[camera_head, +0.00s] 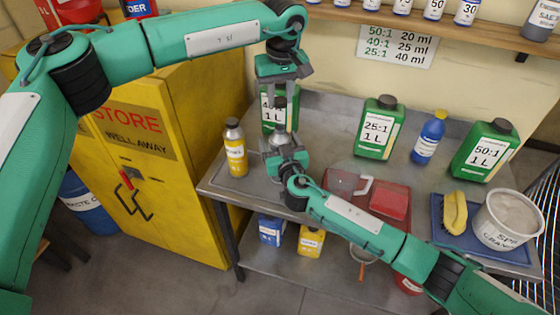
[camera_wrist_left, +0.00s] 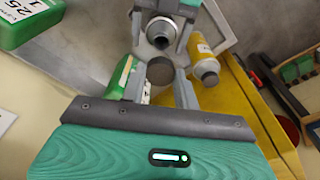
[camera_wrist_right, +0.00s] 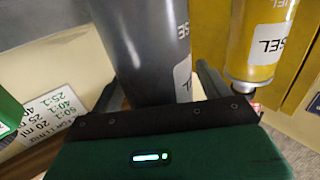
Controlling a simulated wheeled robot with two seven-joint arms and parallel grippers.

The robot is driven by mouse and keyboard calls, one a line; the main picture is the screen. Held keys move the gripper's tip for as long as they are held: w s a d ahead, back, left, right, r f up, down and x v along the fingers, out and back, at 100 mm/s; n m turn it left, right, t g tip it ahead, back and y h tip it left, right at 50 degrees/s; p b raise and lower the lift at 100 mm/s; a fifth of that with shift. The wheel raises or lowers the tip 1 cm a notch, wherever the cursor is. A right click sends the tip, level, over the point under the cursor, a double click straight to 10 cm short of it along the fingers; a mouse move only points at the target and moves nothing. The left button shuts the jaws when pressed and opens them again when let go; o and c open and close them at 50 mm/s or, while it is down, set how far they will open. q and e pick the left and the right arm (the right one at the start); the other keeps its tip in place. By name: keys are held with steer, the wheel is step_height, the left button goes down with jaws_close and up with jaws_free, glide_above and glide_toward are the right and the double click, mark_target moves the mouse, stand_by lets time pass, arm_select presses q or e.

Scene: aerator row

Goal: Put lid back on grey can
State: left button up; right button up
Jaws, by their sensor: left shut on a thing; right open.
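The grey can (camera_head: 279,136) stands near the left end of the metal bench. The left wrist view shows its open round mouth (camera_wrist_left: 160,32), and the right wrist view shows its grey side with a white label (camera_wrist_right: 145,50). My left gripper (camera_head: 280,96) points down above the can, shut on a dark round lid (camera_wrist_left: 160,72). The lid is apart from the mouth; the exact gap is hard to tell. My right gripper (camera_head: 280,153) is open, with its fingers on either side of the can. Its hand partly hides the can in the head view.
A yellow can (camera_head: 234,147) stands just left of the grey can, and a green jug (camera_head: 268,110) close behind it. Another green jug (camera_head: 379,127), a blue bottle (camera_head: 429,137) and a red tray (camera_head: 340,184) are to the right. A yellow cabinet (camera_head: 165,150) is at left.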

steer(key=c, duration=1.5)
arm_select(q)
glide_above(280, 127)
steer(key=shift+s+f, duration=0.2)
steer(key=shift+f, duration=2.25)
steer(key=shift+f, duration=0.1)
steer(key=shift+f, duration=0.8)
steer(key=shift+f, duration=0.55)
arm_select(e)
jaws_close()
arm_select(q)
steer(key=m, duration=0.6)
steer(key=shift+m+h, duration=0.4)
steer(key=m, duration=0.6)
steer(key=shift+a+h, duration=0.1)
steer(key=shift+h, duration=0.2)
